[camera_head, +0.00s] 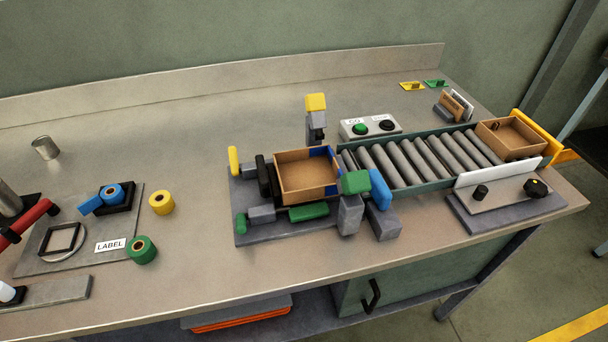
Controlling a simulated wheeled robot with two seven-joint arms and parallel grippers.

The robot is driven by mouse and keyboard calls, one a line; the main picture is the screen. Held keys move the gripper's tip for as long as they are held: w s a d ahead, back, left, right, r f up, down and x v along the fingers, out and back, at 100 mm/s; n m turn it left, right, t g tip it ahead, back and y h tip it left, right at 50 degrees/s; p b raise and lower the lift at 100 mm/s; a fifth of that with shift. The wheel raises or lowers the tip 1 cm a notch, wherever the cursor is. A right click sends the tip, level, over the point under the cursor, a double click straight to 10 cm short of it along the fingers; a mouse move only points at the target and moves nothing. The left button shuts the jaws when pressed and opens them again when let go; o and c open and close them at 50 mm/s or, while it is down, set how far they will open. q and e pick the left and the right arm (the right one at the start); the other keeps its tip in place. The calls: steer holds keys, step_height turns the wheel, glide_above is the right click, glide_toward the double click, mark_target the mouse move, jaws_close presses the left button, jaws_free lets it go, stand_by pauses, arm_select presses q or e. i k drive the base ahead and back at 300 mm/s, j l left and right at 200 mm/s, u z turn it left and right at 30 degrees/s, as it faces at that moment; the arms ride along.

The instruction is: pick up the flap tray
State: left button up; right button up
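Two open, box-like brown trays are in view, and I cannot tell for sure which is the flap tray. One brown tray (306,187) sits in a grey fixture (260,229) at the left end of the roller conveyor, with black, blue, green and yellow blocks around it. It looks empty and level. The other brown tray (511,146) is at the conveyor's right end, against a yellow end stop (540,139). It has a small dark mark inside. Neither of my grippers shows in this view.
Rollers (415,160) run between the trays. A button box (370,127) stands behind them, and a knob panel (505,198) with a white plate in front. Tape rolls (162,202) and a red-handled device (28,222) are at left.

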mark_target(298, 175)
steer(key=i+l, duration=0.1)
steer(key=l, duration=0.65)
steer(key=i+l, duration=0.1)
steer(key=l, duration=0.65)
steer(key=i+l+u, duration=0.1)
steer(key=l, duration=0.6)
